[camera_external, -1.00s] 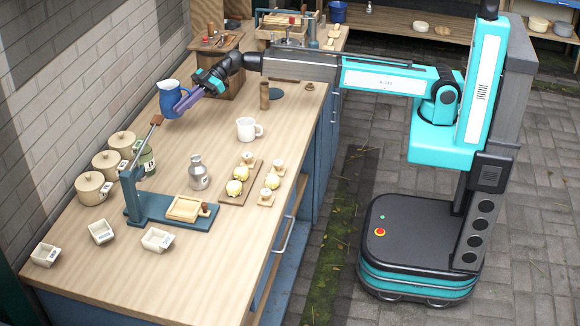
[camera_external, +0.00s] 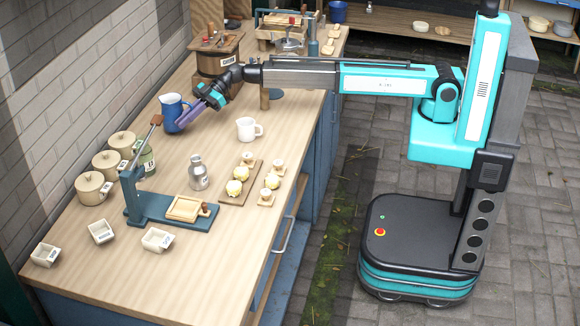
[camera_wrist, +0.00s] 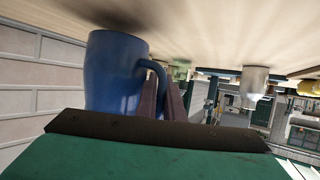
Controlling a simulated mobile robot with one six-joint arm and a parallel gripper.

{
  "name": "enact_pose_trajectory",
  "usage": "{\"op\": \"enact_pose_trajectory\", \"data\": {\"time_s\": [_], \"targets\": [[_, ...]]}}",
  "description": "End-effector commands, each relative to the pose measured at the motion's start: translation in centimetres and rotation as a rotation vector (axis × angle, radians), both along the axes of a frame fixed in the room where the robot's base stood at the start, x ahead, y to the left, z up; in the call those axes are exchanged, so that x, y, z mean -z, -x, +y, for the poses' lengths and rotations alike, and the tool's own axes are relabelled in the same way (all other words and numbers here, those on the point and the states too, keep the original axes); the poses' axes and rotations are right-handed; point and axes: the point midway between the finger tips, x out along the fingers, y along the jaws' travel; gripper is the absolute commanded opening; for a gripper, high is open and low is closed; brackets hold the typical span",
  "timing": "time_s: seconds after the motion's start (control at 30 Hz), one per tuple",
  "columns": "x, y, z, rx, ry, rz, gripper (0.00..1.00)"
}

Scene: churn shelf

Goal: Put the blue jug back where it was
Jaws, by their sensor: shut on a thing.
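The blue jug (camera_external: 171,112) is upright at the back left of the wooden counter, by the brick wall. My gripper (camera_external: 183,122) comes in from the right, tilted down, and is shut on the jug's handle side. In the wrist view the picture is turned over, with the counter at the top. There the jug (camera_wrist: 113,72) has its handle toward the fingers (camera_wrist: 168,98). The jug's base is at or just above the counter over a dark shadow; I cannot tell whether it touches.
A wooden churn tub (camera_external: 216,55) is behind the arm. Bare counter lies between jug and mug.

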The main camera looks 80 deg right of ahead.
Motion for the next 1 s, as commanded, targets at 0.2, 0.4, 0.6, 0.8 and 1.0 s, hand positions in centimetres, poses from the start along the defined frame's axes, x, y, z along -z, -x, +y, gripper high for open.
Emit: {"op": "enact_pose_trajectory", "data": {"time_s": [0.2, 0.4, 0.6, 0.8, 1.0], "targets": [[1.5, 0.0, 0.0, 0.000, -0.002, -0.001, 0.00], [1.7, 0.0, 0.0, 0.001, -0.001, -0.001, 0.00], [1.8, 0.0, 0.0, 0.001, -0.001, -0.001, 0.00], [2.0, 0.0, 0.0, 0.000, -0.001, -0.001, 0.16], [2.0, 0.0, 0.0, 0.000, -0.001, 0.000, 0.27]]}}
